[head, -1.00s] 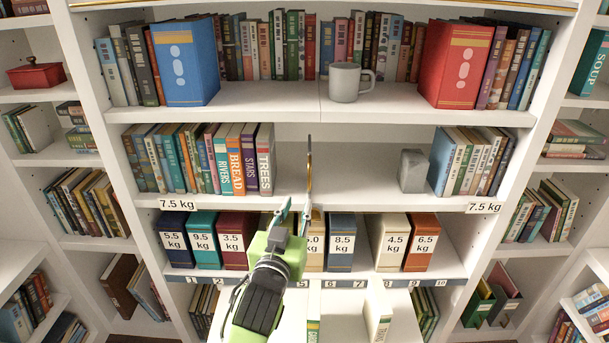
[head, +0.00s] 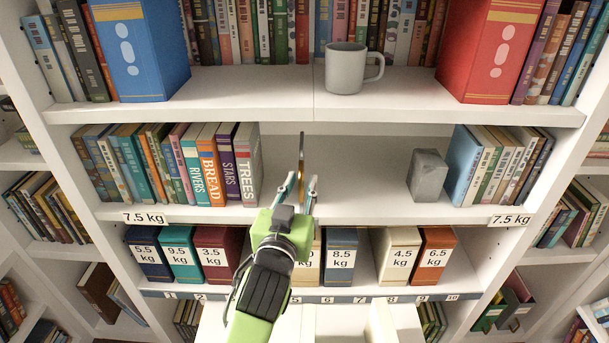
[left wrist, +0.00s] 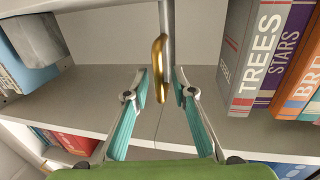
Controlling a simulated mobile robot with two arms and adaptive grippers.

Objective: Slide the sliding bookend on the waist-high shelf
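The sliding bookend (head: 302,158) is a thin upright plate, seen nearly edge-on in the head view, with a gold part on it. It stands on the waist-high shelf (head: 350,205), right of the book TREES (head: 248,165) with a gap between. In the left wrist view its grey edge (left wrist: 167,28) and gold handle (left wrist: 159,68) show. My left gripper (head: 302,182) is open, its two teal fingers on either side of the gold handle. It looks empty, with gaps at both fingers in the left wrist view (left wrist: 163,78). My right gripper is out of view.
A grey block (head: 427,176) stands against the right-hand book row (head: 465,165). The shelf between bookend and block is clear. A grey mug (head: 345,68) stands on the shelf above. Weight-labelled books, such as 8.5 kg (head: 341,257), stand below.

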